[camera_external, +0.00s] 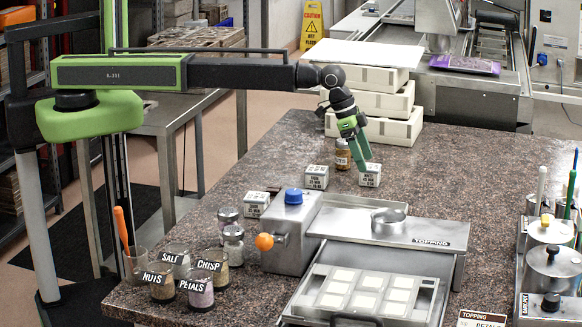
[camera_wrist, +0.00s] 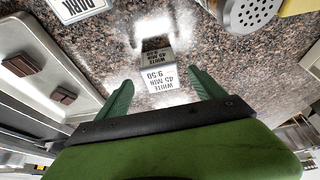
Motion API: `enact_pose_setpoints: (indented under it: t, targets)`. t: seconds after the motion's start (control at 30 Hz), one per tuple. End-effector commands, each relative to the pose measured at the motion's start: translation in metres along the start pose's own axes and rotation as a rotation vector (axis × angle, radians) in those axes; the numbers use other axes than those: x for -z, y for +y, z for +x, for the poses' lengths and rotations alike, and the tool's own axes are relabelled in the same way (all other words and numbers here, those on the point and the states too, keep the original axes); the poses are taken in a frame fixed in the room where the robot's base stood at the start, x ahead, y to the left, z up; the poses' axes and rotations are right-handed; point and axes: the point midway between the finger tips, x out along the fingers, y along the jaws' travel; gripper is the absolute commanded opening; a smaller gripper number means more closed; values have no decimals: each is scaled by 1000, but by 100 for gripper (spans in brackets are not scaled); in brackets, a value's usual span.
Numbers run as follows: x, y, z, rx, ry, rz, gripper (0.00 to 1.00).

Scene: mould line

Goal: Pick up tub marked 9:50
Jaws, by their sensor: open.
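The tub marked 9:50 (camera_wrist: 161,70) is a small pale box with "WHITE 45 MIN 9:50" lettering, upside down in the wrist view. It stands on the speckled counter between and just beyond the spread green fingers of my gripper (camera_wrist: 160,84). In the external view, my gripper (camera_external: 360,163) points down beside a white tub (camera_external: 371,175), which appears to be the same one; its lettering is too small to read surely there. My gripper is open, with nothing held. Contact between fingers and tub cannot be told.
Similar tubs stand to the left (camera_external: 317,177) and nearer the front (camera_external: 256,204). A tub labelled DARK (camera_wrist: 76,8) is close by. A brown-labelled jar (camera_external: 343,155) stands behind. Stacked cream trays (camera_external: 372,103) are at the back; the steel topping unit (camera_external: 425,237) is in front.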

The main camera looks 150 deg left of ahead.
Motion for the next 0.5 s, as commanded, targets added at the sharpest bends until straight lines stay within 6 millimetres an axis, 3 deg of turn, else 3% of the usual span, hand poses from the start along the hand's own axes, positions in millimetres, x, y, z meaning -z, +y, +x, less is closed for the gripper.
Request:
enact_pose_setpoints:
  t: [0.13,0.37,0.5]
  targets:
    - [0,0,8,0,0,0,78]
    - [2,-1,49,0,0,0,78]
    - [3,-1,52,1,0,0,78]
